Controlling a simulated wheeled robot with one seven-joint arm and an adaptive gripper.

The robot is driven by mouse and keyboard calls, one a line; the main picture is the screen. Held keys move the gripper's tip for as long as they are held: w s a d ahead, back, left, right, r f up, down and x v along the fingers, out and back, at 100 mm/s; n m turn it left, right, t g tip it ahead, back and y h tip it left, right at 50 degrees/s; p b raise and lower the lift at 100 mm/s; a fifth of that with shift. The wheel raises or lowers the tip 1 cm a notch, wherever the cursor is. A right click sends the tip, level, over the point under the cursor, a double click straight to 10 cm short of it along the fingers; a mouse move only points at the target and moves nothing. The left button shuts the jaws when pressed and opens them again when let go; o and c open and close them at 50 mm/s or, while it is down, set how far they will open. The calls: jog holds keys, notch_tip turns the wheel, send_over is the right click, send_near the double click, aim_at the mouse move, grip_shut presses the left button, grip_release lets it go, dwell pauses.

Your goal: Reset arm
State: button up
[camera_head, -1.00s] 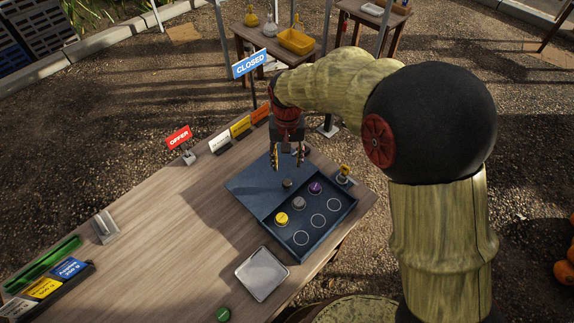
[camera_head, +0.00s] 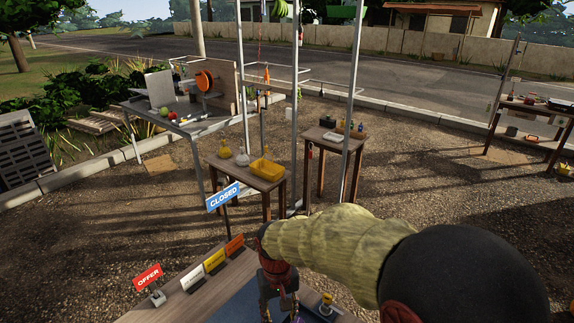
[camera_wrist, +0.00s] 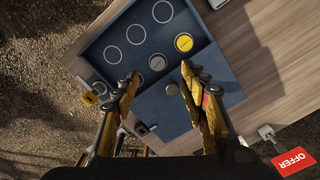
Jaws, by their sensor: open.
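My gripper (camera_wrist: 157,88) is open and empty in the wrist view, its two yellow and black fingers apart. It hangs above the blue tray (camera_wrist: 200,60) on the wooden table (camera_wrist: 265,60). In the head view only the upper part of my gripper (camera_head: 280,310) shows at the bottom edge, and most of the tray is cut off.
A blue closed sign (camera_head: 223,196) on a post and a red offer sign (camera_head: 148,277) stand along the table. Gravel lies between.

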jog(key=s+d+r+m+t+b, duration=0.1)
jog(key=s+d+r+t, duration=0.2)
jog(key=s+d+r, duration=0.5)
jog(key=s+d+r+m+t, duration=0.2)
jog(key=s+d+r, duration=0.6)
jog(key=d, duration=0.5)
jog(key=shift+r+t+b, duration=0.4)
jog(key=shift+r+t, duration=0.15)
jog(key=shift+t, duration=0.05)
